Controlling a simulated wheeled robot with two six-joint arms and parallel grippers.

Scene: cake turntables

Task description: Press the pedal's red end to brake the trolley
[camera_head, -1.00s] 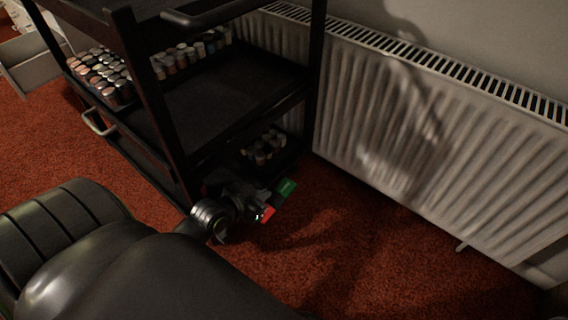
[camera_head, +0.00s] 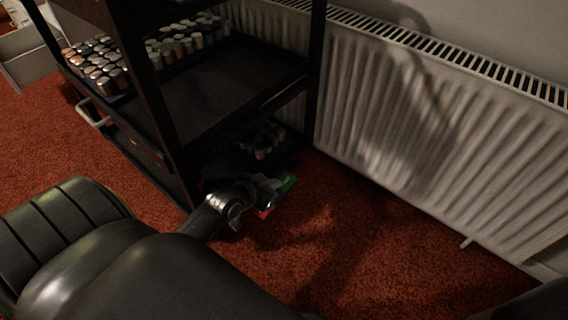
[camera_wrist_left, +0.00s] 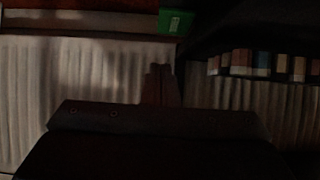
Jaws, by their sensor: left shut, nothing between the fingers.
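The black trolley (camera_head: 172,112) stands left of centre in the head view. Its pedal shows low at the trolley's near right corner, with a red end (camera_head: 263,213) and a green end (camera_head: 289,181). My left gripper (camera_head: 272,187) is shut and empty, right over the pedal. It hides much of the pedal and part of the red end; I cannot tell whether it touches. In the left wrist view the shut fingers (camera_wrist_left: 161,72) point towards the green end (camera_wrist_left: 175,22), and the red end does not show. My right gripper is not in view.
A white radiator (camera_head: 430,140) lines the wall right of the trolley. Several small jars (camera_head: 185,45) stand on the trolley's shelves. Red carpet (camera_head: 340,245) is free in front of the radiator. A grey box (camera_head: 30,60) is at far left.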

